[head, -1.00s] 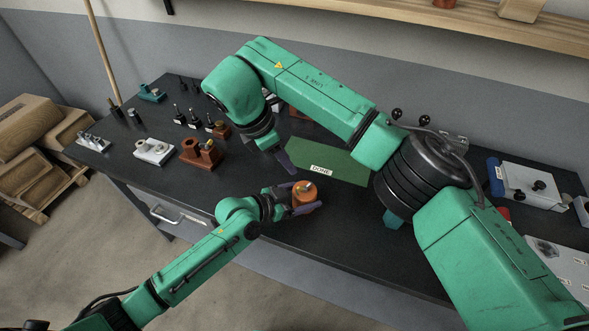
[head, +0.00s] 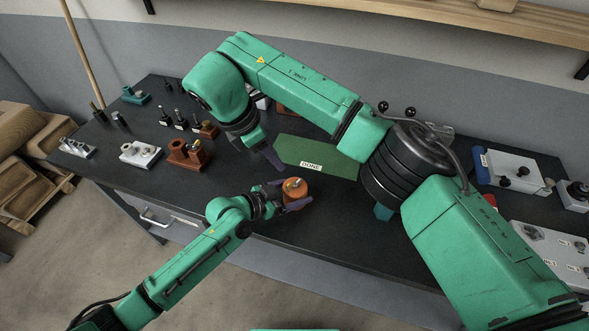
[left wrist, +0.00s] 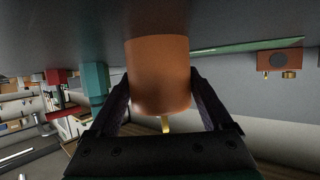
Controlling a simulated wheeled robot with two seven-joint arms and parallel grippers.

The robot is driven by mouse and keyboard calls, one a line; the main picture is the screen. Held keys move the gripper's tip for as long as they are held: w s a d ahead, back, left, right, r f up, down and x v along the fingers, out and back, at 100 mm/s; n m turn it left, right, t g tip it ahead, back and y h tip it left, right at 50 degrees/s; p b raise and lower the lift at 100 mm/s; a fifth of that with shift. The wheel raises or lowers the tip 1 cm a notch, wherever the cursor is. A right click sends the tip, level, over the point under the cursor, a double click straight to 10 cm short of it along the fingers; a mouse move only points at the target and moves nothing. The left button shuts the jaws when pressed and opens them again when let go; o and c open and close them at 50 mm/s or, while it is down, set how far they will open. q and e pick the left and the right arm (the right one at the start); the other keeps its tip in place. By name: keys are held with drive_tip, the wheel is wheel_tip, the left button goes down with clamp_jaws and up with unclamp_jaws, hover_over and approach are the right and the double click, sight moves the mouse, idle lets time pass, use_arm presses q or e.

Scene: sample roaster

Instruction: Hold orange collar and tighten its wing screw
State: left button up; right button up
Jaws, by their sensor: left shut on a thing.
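The orange collar (head: 295,193) stands at the front of the dark bench, and it fills the middle of the left wrist view (left wrist: 157,72). My left gripper (head: 283,200) is shut on it, with one dark finger on either side. A small brass piece (left wrist: 165,124), perhaps the wing screw, shows at the collar's edge in the left wrist view. A small light piece also shows on the collar's top in the head view. My right gripper (head: 271,157) hangs behind and left of the collar, apart from it. Its finger gap is hidden.
A green mat labelled DONE (head: 340,161) lies behind the collar. Brown (head: 178,153) and white (head: 138,153) fixtures and several small dark-topped parts stand on the left of the bench. White boxes with knobs (head: 510,172) stand at the right. Bench around the collar is clear.

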use_arm(q)
drive_tip(key=o, duration=1.5)
drive_tip(key=v, duration=1.2)
drive_tip(key=shift+s+f, duration=0.1)
drive_tip(key=shift+f, duration=0.05)
